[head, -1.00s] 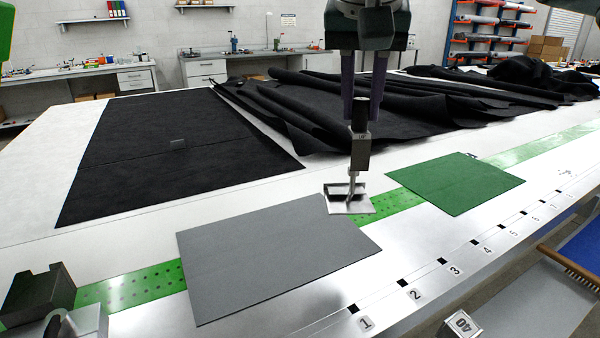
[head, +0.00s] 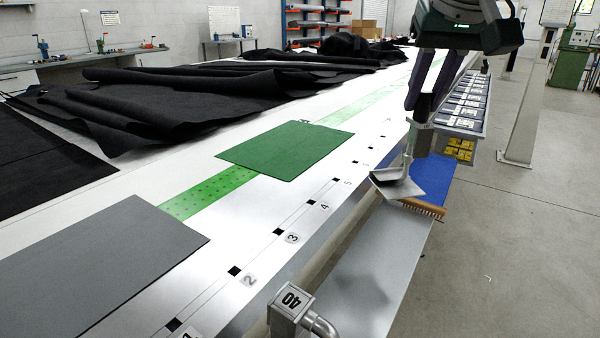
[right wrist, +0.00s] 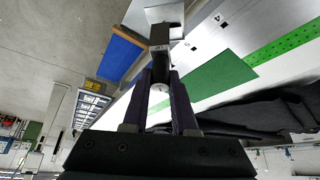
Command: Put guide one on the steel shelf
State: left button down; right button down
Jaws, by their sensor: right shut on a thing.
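My right gripper (head: 421,118) is shut on guide one (head: 402,184), a metal piece with an upright stem and a bent flat plate at its foot. The guide hangs over the table's front side, apart from the surface below. In the right wrist view, the gripper (right wrist: 160,78) holds the stem of the guide (right wrist: 160,35), with the plate at the top of the picture. The steel shelf (head: 365,262) is a long grey metal surface below the table's front edge, with a dark shadow on it. My left gripper is not in view.
A wooden brush (head: 424,208) and a blue mat (head: 432,178) lie at the far end of the shelf. Green (head: 290,150) and grey (head: 95,262) sheets lie on the white table (head: 225,250).

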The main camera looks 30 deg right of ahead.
aim_at(405, 195)
notch_tip(405, 195, down, 12)
jog(key=shift+f+b, duration=0.1)
jog(key=shift+b, duration=0.55)
jog(key=shift+f+b, duration=0.4)
jog(key=shift+f, duration=1.85)
jog(key=shift+f, duration=0.15)
jog(key=c, duration=0.7)
grip_release()
jog(key=shift+r, duration=0.25)
jog(key=p+v, duration=0.2)
jog(key=v, duration=1)
jog(key=shift+p, duration=0.3)
jog(key=shift+f, duration=0.1)
